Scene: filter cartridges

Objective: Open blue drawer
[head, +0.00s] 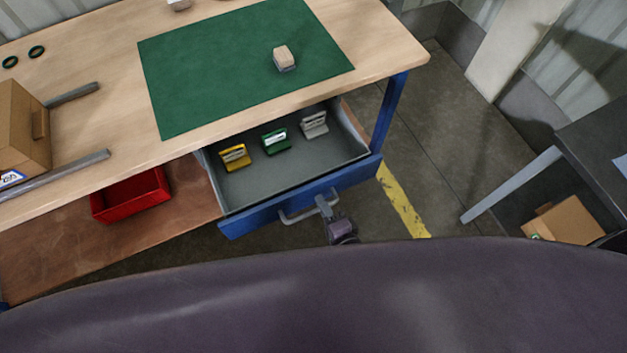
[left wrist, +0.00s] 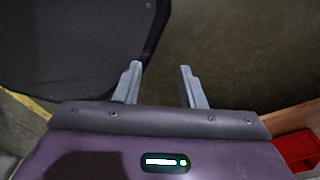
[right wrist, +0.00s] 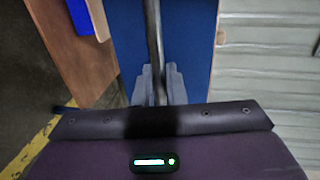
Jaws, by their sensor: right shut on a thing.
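The blue drawer (head: 300,200) stands pulled out from under the workbench, so its grey inside shows in the head view. Inside stand a yellow cartridge (head: 235,157), a green cartridge (head: 275,140) and a grey cartridge (head: 314,125) in a row. My right gripper (head: 326,205) is at the drawer's front and shut on the bar handle (head: 297,216). In the right wrist view the handle (right wrist: 152,40) runs between the fingers, in front of the blue drawer face (right wrist: 185,45). My left gripper (left wrist: 157,83) shows in the left wrist view, open and empty, away from the drawer.
A green mat (head: 230,70) with a small pale block (head: 284,58) lies on the wooden benchtop (head: 120,50). A cardboard box (head: 22,130) and grey bars stand at left. A red bin (head: 130,197) sits on the lower shelf. Another box (head: 568,222) is at right.

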